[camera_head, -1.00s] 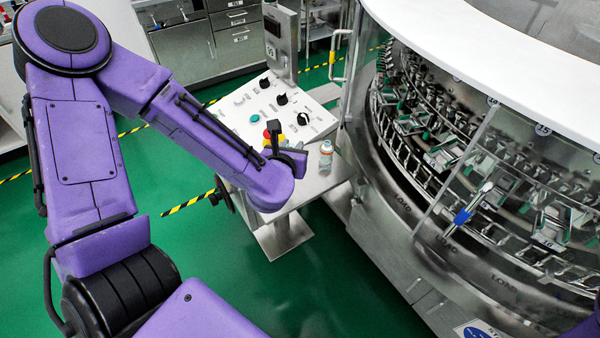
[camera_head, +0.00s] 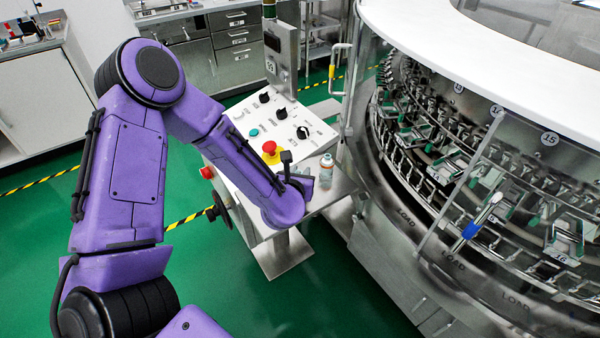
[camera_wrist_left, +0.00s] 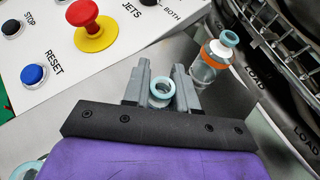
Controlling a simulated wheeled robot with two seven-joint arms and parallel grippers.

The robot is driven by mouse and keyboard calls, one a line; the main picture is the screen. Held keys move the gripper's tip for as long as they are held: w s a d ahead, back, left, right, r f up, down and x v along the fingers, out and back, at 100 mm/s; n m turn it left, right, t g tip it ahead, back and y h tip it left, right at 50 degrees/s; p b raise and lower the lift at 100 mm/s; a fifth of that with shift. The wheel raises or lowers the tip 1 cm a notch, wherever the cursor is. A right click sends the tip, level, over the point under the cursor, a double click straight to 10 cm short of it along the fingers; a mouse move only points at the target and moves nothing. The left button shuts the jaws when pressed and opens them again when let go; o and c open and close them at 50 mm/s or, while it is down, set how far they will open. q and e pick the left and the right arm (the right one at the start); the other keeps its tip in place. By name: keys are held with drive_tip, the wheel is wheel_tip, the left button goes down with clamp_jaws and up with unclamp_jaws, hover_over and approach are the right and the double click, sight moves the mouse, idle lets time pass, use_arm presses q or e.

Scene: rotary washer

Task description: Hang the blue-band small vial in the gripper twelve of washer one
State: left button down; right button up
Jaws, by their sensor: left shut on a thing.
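My left gripper (camera_head: 299,178) is low over the metal shelf beside the control panel. In the left wrist view its two grey fingers (camera_wrist_left: 162,90) are shut on a small clear vial (camera_wrist_left: 162,92) with a pale blue rim. The vial's band is hidden, so I cannot tell its colour. The rotary washer (camera_head: 395,255) fills the right side, with rings of metal grippers inside. Number plates 14, 15 and 16 can be read; I cannot make out gripper twelve. My right gripper is not in view.
An orange-band vial (camera_wrist_left: 209,62) stands on the shelf just right of the fingers; it also shows in the head view (camera_head: 327,163). The control panel (camera_head: 265,115) has a red stop button (camera_head: 269,147). A blue-and-white handle (camera_head: 478,221) is at the washer's opening edge.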

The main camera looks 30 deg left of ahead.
use_arm(q)
drive_tip(key=shift+s, duration=0.1)
drive_tip(key=c, duration=1.3)
unclamp_jaws()
drive_tip(key=shift+f, duration=0.1)
drive_tip(key=o, duration=0.4)
